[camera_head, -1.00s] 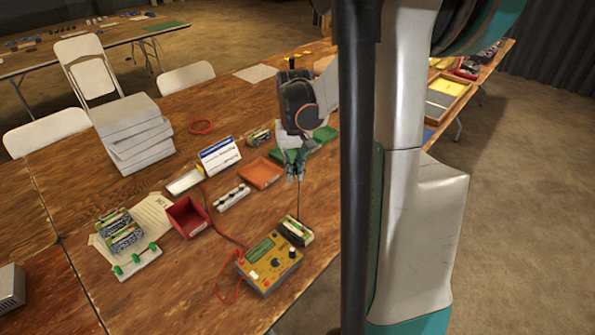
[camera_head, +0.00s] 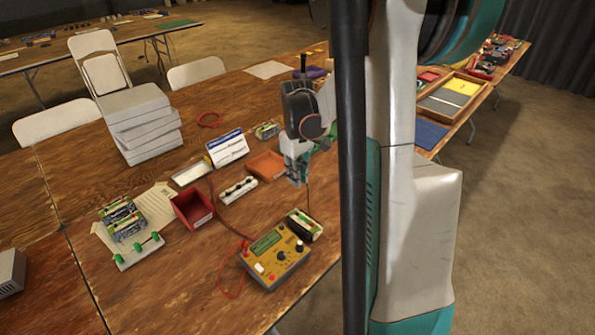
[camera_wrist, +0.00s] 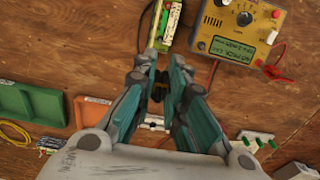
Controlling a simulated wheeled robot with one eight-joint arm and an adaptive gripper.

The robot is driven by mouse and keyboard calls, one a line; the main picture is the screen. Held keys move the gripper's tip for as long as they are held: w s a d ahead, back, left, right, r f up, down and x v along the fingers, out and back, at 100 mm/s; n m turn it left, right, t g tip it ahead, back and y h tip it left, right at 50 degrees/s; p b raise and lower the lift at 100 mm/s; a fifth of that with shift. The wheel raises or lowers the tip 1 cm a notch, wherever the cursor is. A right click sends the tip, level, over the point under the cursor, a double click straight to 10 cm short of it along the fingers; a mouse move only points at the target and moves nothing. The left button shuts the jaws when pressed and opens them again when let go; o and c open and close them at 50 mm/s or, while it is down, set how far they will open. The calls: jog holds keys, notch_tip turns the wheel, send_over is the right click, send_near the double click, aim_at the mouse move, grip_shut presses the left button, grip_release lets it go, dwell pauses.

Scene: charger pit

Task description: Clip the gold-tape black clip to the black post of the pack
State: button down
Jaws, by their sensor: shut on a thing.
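My gripper (camera_head: 293,183) hangs above the table, left of and above the pack in the head view. In the wrist view its fingers (camera_wrist: 162,62) are closed in on a small dark clip (camera_wrist: 160,86), mostly hidden between them; its gold tape is hard to make out. The pack (camera_head: 304,225), a dark block with a pale green and white top, lies beside the yellow charger. It also shows just beyond the fingertips in the wrist view (camera_wrist: 167,18). The black post is too small to tell. A thin dark lead shows between gripper and pack. The clip is apart from the pack.
The yellow charger (camera_head: 275,258) with a red lead (camera_head: 222,284) stands left of the pack. A red bin (camera_head: 193,207), white post strip (camera_head: 238,189), orange tray (camera_head: 266,165) and other packs (camera_head: 124,220) are on the table.

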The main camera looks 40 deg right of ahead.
jog(key=shift+f+b, duration=1.4)
jog(key=shift+f, duration=1.1)
jog(key=shift+f+b, duration=0.95)
jog(key=shift+f, duration=0.35)
jog(key=shift+f+b, duration=0.45)
jog(key=shift+f, duration=1.75)
jog(key=shift+f, duration=0.25)
jog(key=c, duration=1.5)
grip_release()
jog(key=shift+c, duration=0.2)
